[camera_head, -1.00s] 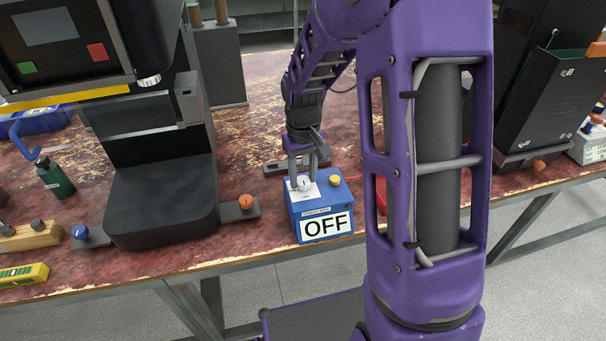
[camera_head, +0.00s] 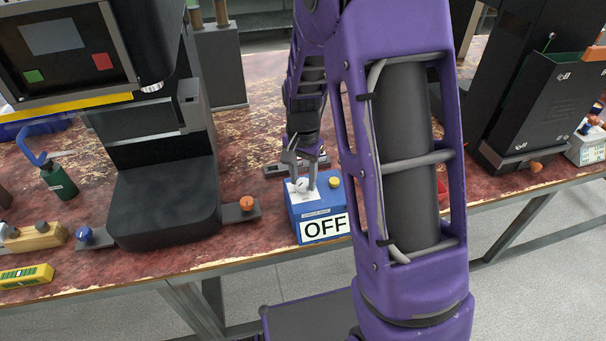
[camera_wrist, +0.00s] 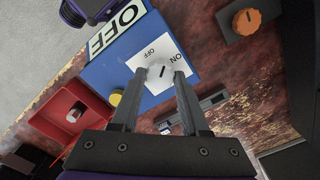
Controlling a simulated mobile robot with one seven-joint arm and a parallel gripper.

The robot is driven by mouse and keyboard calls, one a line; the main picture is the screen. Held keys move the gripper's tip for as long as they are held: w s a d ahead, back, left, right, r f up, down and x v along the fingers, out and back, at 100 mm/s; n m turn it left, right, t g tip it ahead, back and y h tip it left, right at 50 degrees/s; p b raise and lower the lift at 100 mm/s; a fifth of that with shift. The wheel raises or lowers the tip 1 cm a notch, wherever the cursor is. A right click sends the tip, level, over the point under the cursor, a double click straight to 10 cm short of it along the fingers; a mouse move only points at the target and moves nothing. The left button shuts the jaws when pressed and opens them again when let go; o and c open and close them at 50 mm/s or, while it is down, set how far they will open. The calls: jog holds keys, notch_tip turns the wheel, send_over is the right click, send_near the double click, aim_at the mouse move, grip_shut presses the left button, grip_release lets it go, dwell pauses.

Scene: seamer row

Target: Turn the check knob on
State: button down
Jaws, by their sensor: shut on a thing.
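The check knob (camera_head: 302,185) is a white round knob on a white plate on top of a blue box (camera_head: 316,211). The box's front sign reads OFF. In the wrist view the knob (camera_wrist: 155,73) sits between my fingertips, with small OFF and ON labels on the plate around it. My gripper (camera_head: 302,182) points down from above and is shut on the knob; it also shows in the wrist view (camera_wrist: 154,80). The fingers hide part of the knob.
A yellow button (camera_head: 334,182) is beside the knob on the box. A black machine base (camera_head: 165,205) with an orange knob (camera_head: 246,203) stands to the left. The table's front edge is close.

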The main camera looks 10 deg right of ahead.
aim_at(304, 182)
jog(key=m+p, duration=0.2)
jog(key=m, duration=0.2)
jog(key=shift+r, duration=0.15)
jog(key=shift+m+p, duration=0.75)
jog(key=shift+m, duration=0.95)
jog(key=shift+c, duration=2.1)
grip_release()
notch_tip(304, 182, up, 17)
jog(key=p, duration=0.2)
jog(key=shift+p, duration=0.3)
jog(key=shift+r, duration=0.2)
